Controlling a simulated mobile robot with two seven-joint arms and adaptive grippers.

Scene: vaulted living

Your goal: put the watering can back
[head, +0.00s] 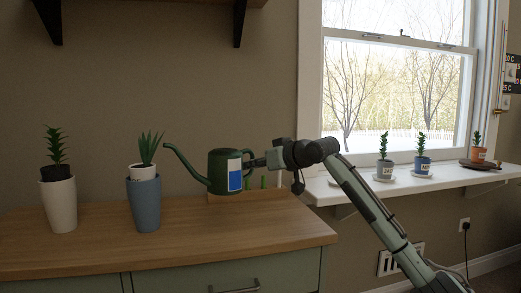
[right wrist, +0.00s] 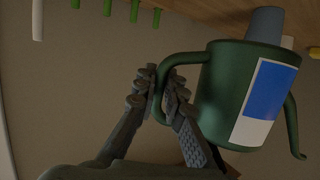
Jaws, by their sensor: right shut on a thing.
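The green watering can (head: 220,165) has a blue and white label, and its spout points left in the head view. It is upright and appears to be held above the wooden cabinet top (head: 190,225), near its right part. My right gripper (head: 256,162) is shut on the can's handle, on the side away from the spout. In the right wrist view the fingers (right wrist: 160,88) close around the handle loop, with the can's body (right wrist: 225,90) to their right. My left gripper is not in view.
A white pot (head: 60,205) and a blue pot (head: 144,205) with plants stand left of the can. A low wooden rack (head: 276,195) with green-handled items is behind it. Small potted plants (head: 385,170) stand on the window sill. The cabinet's front middle is clear.

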